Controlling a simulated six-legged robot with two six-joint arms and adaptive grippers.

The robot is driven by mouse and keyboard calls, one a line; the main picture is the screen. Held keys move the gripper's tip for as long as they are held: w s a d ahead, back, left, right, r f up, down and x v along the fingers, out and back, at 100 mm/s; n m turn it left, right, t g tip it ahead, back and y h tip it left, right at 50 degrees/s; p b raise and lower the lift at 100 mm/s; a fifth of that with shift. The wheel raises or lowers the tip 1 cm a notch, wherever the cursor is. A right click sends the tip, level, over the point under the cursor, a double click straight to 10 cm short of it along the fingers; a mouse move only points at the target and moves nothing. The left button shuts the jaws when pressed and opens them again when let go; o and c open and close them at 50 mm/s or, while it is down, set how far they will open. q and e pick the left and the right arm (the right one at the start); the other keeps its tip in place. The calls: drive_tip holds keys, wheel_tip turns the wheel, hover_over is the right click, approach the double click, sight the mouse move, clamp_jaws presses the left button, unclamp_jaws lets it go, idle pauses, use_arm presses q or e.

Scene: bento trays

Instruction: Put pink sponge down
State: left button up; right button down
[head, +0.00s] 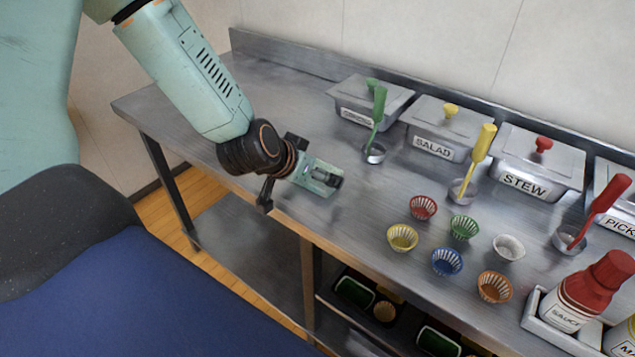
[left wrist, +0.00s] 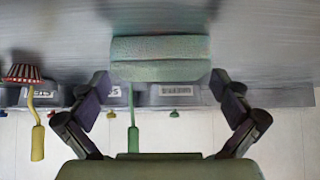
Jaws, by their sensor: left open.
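My left gripper (head: 300,170) is low over the left part of the steel counter in the head view. In the left wrist view its two dark fingers (left wrist: 160,88) are spread wide apart. A grey-green, two-layer block (left wrist: 160,58) sits ahead of the fingers, centred between them, and neither finger touches it. It looks like a sponge, but I see no pink on it. In the head view, the gripper area is too small to tell the block from the gripper parts. My right gripper is not in view.
Lidded containers (head: 433,140) line the back wall, with a green ladle (head: 378,115) and a yellow ladle (head: 481,150) before them. Several small coloured cups (head: 402,238) stand to the right, with a sauce bottle (head: 580,292) beyond. The counter's left end is clear.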

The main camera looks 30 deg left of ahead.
use_arm(q)
drive_tip(key=shift+x, duration=0.95)
drive_tip(key=shift+a, duration=0.1)
drive_tip(key=shift+r, duration=0.1)
drive_tip(key=shift+c, duration=0.5)
drive_tip(key=c, duration=0.4)
drive_tip(key=shift+r, duration=0.1)
